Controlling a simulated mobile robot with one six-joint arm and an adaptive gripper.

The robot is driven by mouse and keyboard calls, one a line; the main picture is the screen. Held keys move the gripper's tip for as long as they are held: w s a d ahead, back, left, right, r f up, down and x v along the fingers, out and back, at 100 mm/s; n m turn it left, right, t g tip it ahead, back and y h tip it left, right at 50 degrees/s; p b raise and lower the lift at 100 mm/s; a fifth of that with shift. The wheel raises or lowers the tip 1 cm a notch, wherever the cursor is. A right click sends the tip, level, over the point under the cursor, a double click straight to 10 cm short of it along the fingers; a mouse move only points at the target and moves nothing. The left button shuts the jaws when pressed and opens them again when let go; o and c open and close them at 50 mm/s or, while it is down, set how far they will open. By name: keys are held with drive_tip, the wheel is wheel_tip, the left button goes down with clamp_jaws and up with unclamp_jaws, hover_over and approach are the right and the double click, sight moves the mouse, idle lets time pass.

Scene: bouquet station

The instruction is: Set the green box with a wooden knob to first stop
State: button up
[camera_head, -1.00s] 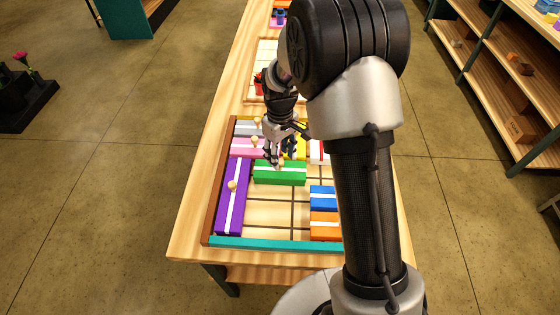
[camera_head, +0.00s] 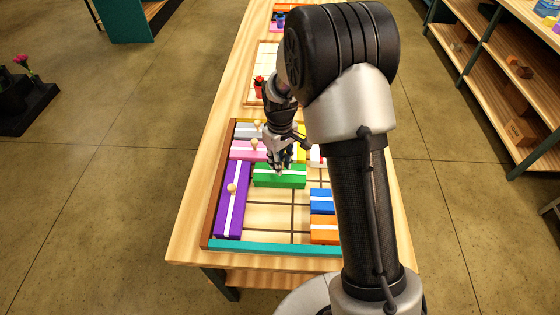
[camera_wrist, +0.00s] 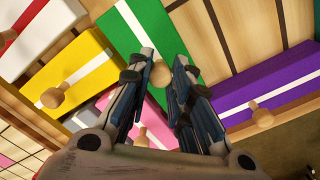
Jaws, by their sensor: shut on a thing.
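The green box (camera_head: 279,180) with a white stripe lies crosswise in the puzzle tray (camera_head: 272,243). It also shows at the top middle of the wrist view (camera_wrist: 195,35). My gripper (camera_head: 280,169) is over the middle of it. In the wrist view my gripper's fingers (camera_wrist: 162,68) are on both sides of the green box's round wooden knob (camera_wrist: 160,75) and shut on it. In the head view my fingers mostly hide the knob.
A purple box (camera_head: 232,200) stands lengthwise at the left wall, close to the green box. Pink (camera_head: 247,150) and yellow (camera_wrist: 65,72) boxes lie behind. Blue (camera_head: 322,201) and orange (camera_head: 324,230) boxes are at front right. Bare tray floor (camera_head: 268,215) lies in front of the green box.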

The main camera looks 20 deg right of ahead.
clamp_jaws()
drive_tip(key=shift+d, duration=0.15)
drive_tip(key=s+d, duration=0.2)
drive_tip(key=d, duration=0.3)
drive_tip(key=s+d, duration=0.1)
drive_tip(key=d, duration=0.5)
drive_tip(key=s+d+p, duration=0.1)
drive_tip(key=s+d, duration=0.1)
drive_tip(key=d, duration=0.3)
drive_tip(key=shift+s+d, duration=0.3)
drive_tip(key=shift+d, duration=0.05)
drive_tip(key=o, duration=0.7)
unclamp_jaws()
drive_tip(key=shift+d, duration=0.2)
drive_tip(key=shift+a, duration=0.1)
